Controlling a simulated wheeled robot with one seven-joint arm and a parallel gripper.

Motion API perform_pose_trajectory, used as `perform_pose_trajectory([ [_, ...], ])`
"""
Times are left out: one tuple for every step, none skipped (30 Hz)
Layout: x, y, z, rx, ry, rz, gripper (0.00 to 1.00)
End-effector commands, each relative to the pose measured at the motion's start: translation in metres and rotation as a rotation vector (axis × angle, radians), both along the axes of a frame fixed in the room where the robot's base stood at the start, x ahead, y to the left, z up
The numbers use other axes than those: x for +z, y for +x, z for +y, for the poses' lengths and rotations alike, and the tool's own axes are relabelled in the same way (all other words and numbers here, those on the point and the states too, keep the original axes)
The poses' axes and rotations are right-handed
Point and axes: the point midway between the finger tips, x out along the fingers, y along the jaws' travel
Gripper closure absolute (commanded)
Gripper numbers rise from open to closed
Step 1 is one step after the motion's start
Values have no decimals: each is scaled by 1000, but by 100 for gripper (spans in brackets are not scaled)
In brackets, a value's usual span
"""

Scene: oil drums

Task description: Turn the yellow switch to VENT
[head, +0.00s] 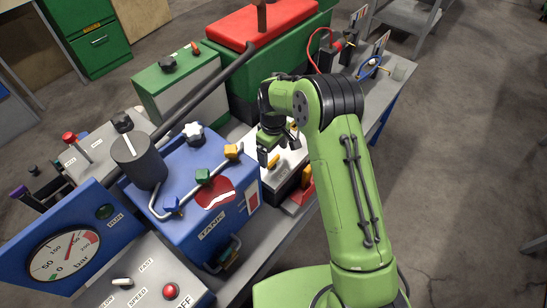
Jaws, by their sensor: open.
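My gripper (267,156) points down, open and empty, above a small light-topped box (294,158) right of the blue TANK box (198,229). A small yellow piece (275,160) shows on that box right at my fingers, partly hidden by them; I cannot tell whether it is the yellow switch or whether they touch. Another yellow knob (232,151) sits on the pipe along the TANK box, left of my gripper, apart from it. No VENT label is readable.
A green knob (203,176) and a blue knob (172,206) share the pipe. A black cylinder (139,160) stands at the left. A long dark bar (205,100) slants across behind. A red-lidded green box (262,24) stands farther back.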

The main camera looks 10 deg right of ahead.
Motion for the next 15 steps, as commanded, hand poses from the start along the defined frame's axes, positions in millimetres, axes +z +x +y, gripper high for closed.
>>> perform_pose_trajectory([
  [-12,-1,0,0,0,4,11],
  [-17,-1,0,0,0,4,11],
  [-23,-1,0,0,0,3,11],
  [-26,0,0,0,0,1,11],
  [-30,-1,0,0,-1,2,11],
  [-33,0,0,0,0,1,11],
  [-34,0,0,0,-1,1,11],
  [-35,0,0,0,0,0,11],
  [-36,0,0,0,-1,-1,11],
  [-36,0,0,0,0,-1,11],
  [-36,0,0,0,0,-1,11],
  [-36,0,0,0,0,-1,11],
  [-36,0,0,0,0,-1,11],
  [-36,0,0,0,0,-1,11],
  [-35,0,0,0,0,-1,12],
])
